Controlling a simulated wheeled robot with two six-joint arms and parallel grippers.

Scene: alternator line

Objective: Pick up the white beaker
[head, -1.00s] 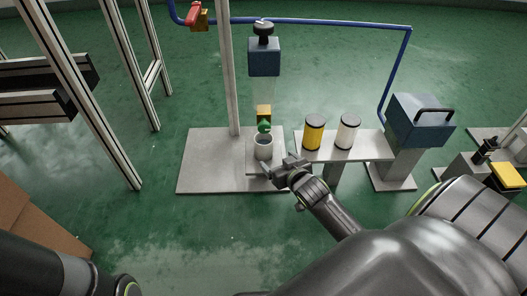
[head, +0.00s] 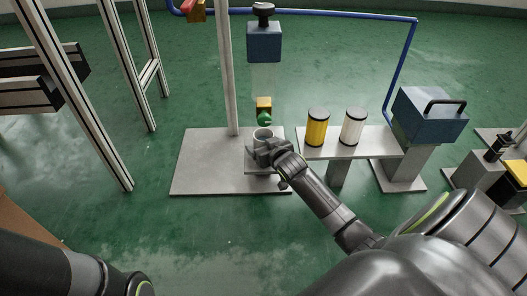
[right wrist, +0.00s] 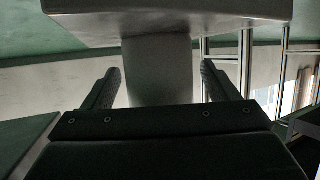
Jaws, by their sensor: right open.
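The white beaker (head: 263,133) stands upright on a small raised plate (head: 258,170), below a green-tipped nozzle (head: 264,118). Its rim shows in the head view, and my right gripper hides its lower part. My right gripper (head: 260,150) is open at the near side of the beaker. In the right wrist view, its two fingers (right wrist: 160,78) stand apart on either side of a pale shape (right wrist: 157,68) that appears to be the beaker. Contact cannot be seen. My left gripper is out of view.
A yellow jar (head: 317,127) and a white jar (head: 353,127) with black caps stand on a bench (head: 375,144) to the right. A blue box (head: 264,42) hangs above the beaker beside a metal post (head: 228,75). The grey base (head: 205,165) is clear at left.

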